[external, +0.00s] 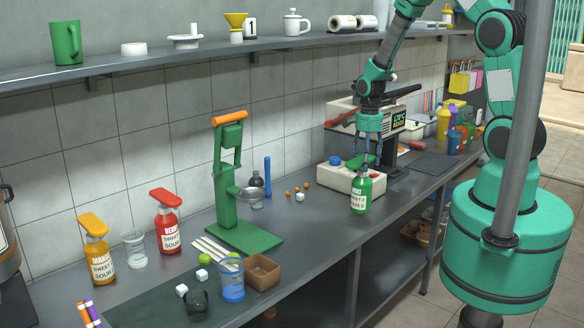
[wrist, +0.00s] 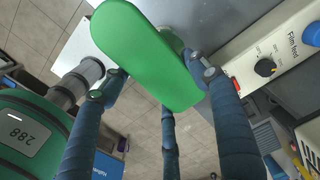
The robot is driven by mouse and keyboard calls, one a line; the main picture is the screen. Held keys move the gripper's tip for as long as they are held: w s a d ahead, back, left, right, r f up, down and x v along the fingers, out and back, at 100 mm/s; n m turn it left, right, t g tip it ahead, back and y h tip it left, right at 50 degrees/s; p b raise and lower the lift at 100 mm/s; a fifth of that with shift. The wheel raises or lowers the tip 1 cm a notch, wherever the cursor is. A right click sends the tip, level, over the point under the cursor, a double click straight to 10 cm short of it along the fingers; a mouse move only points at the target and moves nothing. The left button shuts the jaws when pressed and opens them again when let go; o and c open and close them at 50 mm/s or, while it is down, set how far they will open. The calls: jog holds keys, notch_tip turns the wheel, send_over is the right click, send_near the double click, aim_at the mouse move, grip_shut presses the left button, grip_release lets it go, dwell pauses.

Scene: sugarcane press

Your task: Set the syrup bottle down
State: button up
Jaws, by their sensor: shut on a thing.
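The syrup bottle (external: 361,194), with a green body, a white label and a green pump head (wrist: 145,52), is upright near the front edge of the counter (external: 310,215), in front of the cream machine. My gripper (external: 365,163) comes down from above and is shut on its head. In the wrist view the green head lies between the blue fingers of my gripper (wrist: 157,72) and hides most of the bottle below. I cannot tell whether the bottle's base touches the counter.
A cream sealing machine (external: 352,178) stands just behind the bottle. A green press (external: 228,190), a red bottle (external: 167,228) and an orange bottle (external: 99,258) stand farther left. Small orange balls and a white cube lie left of the machine. Bare counter lies between press and bottle.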

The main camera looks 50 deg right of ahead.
jog(key=shift+w, duration=0.25)
jog(key=shift+f, duration=1.9)
jog(key=o, duration=1.9)
jog(key=shift+s, duration=0.1)
jog(key=shift+o, duration=0.2)
jog(key=shift+r, duration=0.2)
notch_tip(320, 180, up, 12)
jog(key=shift+f, duration=0.2)
jog(key=shift+r, duration=0.15)
